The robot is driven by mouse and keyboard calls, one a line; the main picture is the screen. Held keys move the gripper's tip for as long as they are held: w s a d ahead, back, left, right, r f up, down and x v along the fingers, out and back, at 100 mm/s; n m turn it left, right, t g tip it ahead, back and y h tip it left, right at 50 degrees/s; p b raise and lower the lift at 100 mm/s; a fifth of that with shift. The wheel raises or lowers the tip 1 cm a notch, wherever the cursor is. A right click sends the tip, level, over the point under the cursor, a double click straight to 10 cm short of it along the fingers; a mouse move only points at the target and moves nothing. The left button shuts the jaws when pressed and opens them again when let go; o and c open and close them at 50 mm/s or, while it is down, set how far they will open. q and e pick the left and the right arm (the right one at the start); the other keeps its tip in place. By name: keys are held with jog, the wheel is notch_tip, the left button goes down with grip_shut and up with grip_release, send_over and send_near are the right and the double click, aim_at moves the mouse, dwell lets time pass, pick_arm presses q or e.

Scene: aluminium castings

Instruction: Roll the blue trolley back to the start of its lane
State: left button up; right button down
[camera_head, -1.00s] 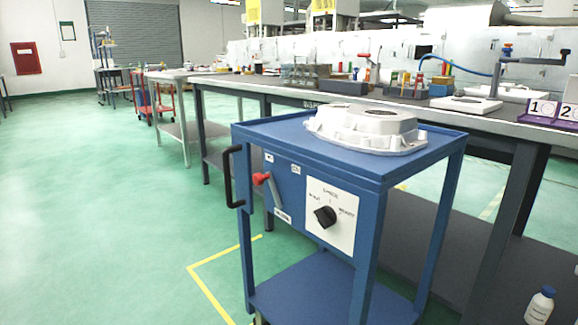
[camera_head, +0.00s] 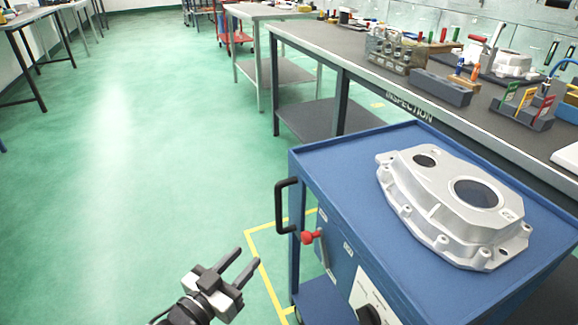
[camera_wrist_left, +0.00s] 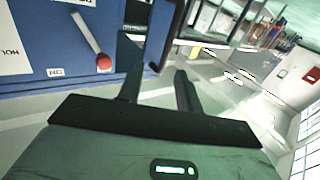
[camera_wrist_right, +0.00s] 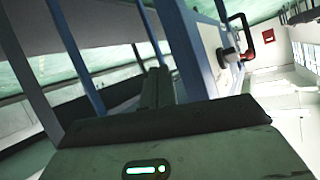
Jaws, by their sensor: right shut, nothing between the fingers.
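The blue trolley (camera_head: 340,168) stands beside the inspection bench with an aluminium casting (camera_head: 455,208) on its top. Its black handle (camera_head: 281,206) is on the left side, near a red-knobbed lever (camera_head: 309,237) on the front panel. My left gripper (camera_head: 247,257) is open, left of and lower than the handle in the head view. In the left wrist view the handle (camera_wrist_left: 168,45) shows ahead of the open fingers (camera_wrist_left: 158,72), not visibly gripped. My right gripper (camera_wrist_right: 160,73) is shut and empty beside the trolley's blue frame (camera_wrist_right: 190,45); it is outside the head view.
The inspection bench (camera_head: 345,60) with racks and tools runs close behind the trolley. A yellow floor line (camera_head: 262,262) marks a corner left of the trolley. The green floor to the left is clear; a red cart (camera_head: 234,30) stands far back.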

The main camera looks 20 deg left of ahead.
aim_at(277, 210)
pick_arm(q)
jog(key=w, duration=1.1)
jog(key=w+b, duration=0.1)
jog(key=w, duration=0.4)
jog(key=shift+w+d+r, duration=0.2)
jog(key=shift+w+r, duration=0.15)
jog(key=shift+r, duration=0.05)
grip_shut()
